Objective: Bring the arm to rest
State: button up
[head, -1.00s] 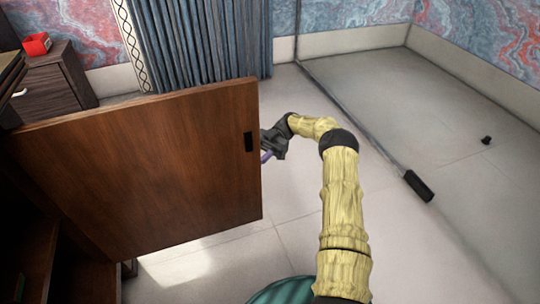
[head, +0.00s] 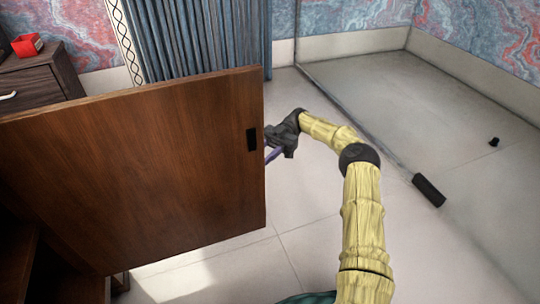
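My arm (head: 362,205) reaches forward from the bottom of the head view and bends left at its dark elbow joint. My gripper (head: 270,146) is at the right edge of an open brown wooden door (head: 130,170), near the door's small black handle plate (head: 251,140). A small purple part shows below the gripper. The fingertips are small and partly lost behind or against the door edge, so I cannot tell whether they are open or touch the door.
A glass panel with a black handle (head: 428,190) stands to the right of my arm. A dark drawer cabinet (head: 38,78) with a red object (head: 27,45) is at the back left. Pleated blue curtains (head: 205,40) hang behind the door.

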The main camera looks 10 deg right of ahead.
dwell(0.4)
notch_tip(320, 180, up, 34)
jog(key=p, duration=3.4)
